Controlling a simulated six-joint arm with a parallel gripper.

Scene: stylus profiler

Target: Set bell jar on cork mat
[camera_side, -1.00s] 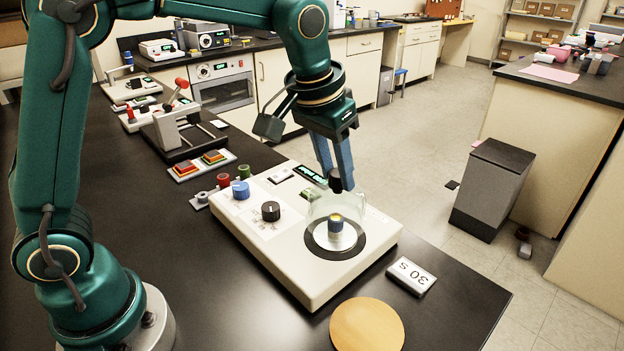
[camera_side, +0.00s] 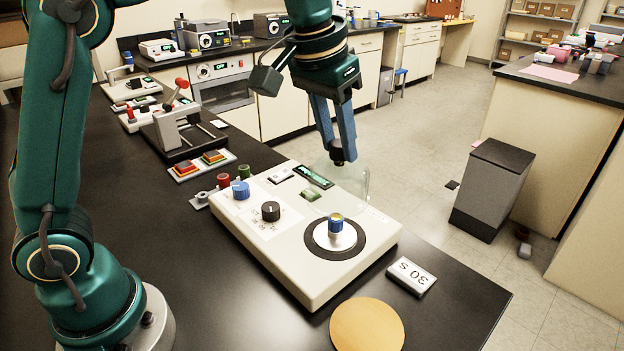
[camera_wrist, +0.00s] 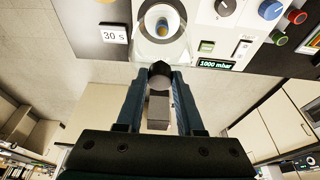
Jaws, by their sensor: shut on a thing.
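My gripper (camera_side: 337,150) is shut on the black knob of the clear glass bell jar (camera_side: 352,186) and holds it in the air above the back right part of the white profiler (camera_side: 290,235). The jar is faint and see-through, so its lower rim is hard to make out. In the wrist view the knob (camera_wrist: 160,74) sits between the two blue fingers. The round cork mat (camera_side: 367,325) lies bare on the black bench in front of the profiler. A small blue and gold piece (camera_side: 336,222) stands on the profiler's round stage, uncovered.
A white "30 S" block (camera_side: 411,276) lies between the profiler and the bench's right edge. Blue and black knobs (camera_side: 271,211) stand up from the profiler's top. A lever press (camera_side: 178,128) and coloured buttons (camera_side: 214,157) are farther back. The bench left of the mat is clear.

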